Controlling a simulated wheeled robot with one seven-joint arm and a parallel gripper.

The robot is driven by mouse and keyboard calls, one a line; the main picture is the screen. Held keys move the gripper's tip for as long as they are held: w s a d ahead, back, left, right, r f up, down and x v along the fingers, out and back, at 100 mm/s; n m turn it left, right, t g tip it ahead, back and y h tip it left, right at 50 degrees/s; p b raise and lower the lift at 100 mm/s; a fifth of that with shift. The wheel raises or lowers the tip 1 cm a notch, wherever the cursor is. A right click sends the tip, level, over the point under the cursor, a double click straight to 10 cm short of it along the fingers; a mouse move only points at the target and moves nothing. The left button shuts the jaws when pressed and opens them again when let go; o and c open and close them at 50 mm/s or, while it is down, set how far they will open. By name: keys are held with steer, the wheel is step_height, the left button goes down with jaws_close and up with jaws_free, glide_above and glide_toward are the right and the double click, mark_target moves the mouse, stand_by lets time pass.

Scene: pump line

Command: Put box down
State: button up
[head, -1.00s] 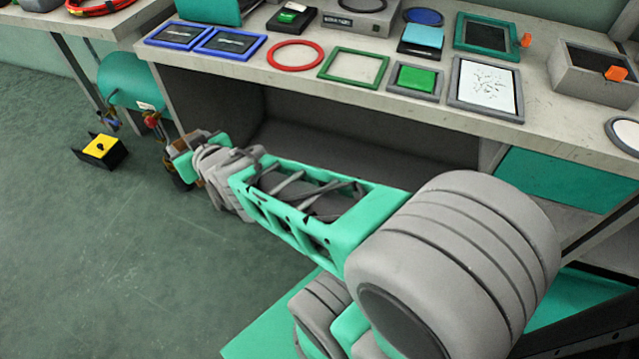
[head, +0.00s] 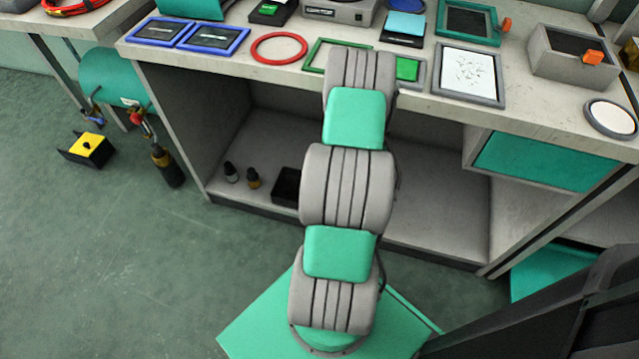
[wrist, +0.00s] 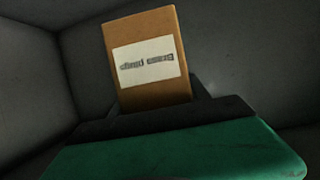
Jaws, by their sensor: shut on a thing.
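In the wrist view a brown box (wrist: 150,50) with a white label stands slightly tilted in the picture. My gripper (wrist: 152,108) is shut on the lower part of the box. Its green body fills the bottom of the view, and dark parts of it show beside the box's lower end. Dark grey walls surround the box. In the head view my arm hides the box and gripper.
Under the bench is an open shelf (head: 430,215) with two small bottles (head: 231,172) (head: 253,178) and a black bin (head: 287,186). The worktop holds a red ring (head: 279,48), frames and a grey tray (head: 560,65). A yellow-black box (head: 90,148) and dark cylinder (head: 165,165) stand on the floor.

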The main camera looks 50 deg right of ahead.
steer(key=s+d+f+m+g+h, duration=0.1)
steer(key=s+f+m+g, duration=0.1)
steer(key=s+f, duration=0.7)
steer(key=s+d+f+m+g, duration=0.15)
steer(key=s+f, duration=0.35)
steer(key=s, duration=0.8)
steer(key=shift+g, duration=0.35)
steer(key=w+f+b, duration=0.2)
steer(key=w+f, duration=0.1)
steer(key=w, duration=0.1)
steer(key=w+f+b, duration=0.2)
steer(key=w+f, duration=0.1)
steer(key=w, duration=0.2)
steer(key=w+f+b, duration=0.2)
steer(key=w+f, duration=0.1)
steer(key=w, duration=0.2)
steer(key=shift+d+f, duration=0.2)
steer(key=shift+f, duration=0.05)
steer(key=f, duration=0.1)
steer(key=f+b, duration=0.2)
steer(key=shift+w+f, duration=0.25)
steer(key=shift+f, duration=0.05)
steer(key=shift+r, duration=0.15)
steer(key=o, duration=1.6)
